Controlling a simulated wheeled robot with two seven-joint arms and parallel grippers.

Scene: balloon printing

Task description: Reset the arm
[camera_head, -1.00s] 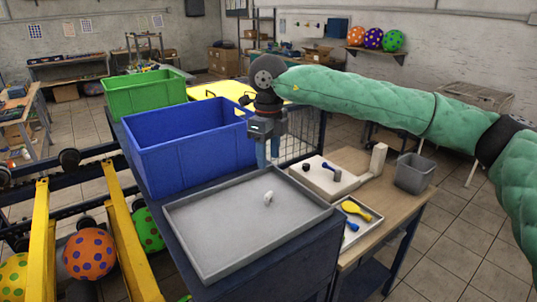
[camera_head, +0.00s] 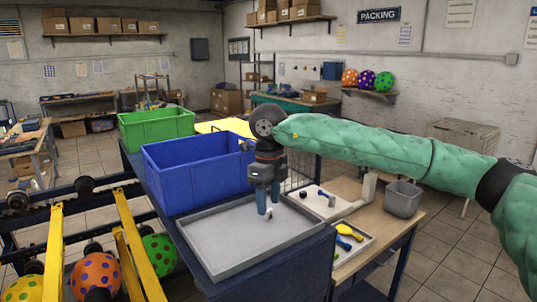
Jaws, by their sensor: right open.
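My right arm, in a green padded sleeve, comes in from the right in the head view. My right gripper (camera_head: 268,207) points down over the grey tray (camera_head: 215,262), and its two fingers are apart. A small white piece (camera_head: 269,212) shows by the fingertips; whether they touch it cannot be told. My left gripper is not in view.
A blue crate (camera_head: 185,180) and a green crate (camera_head: 150,130) stand behind the tray. At right, a wooden table (camera_head: 378,240) bears a grey bin (camera_head: 404,199) and a small tray with yellow (camera_head: 350,232) and blue balloons (camera_head: 342,244). Yellow rails (camera_head: 135,260) stand at left.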

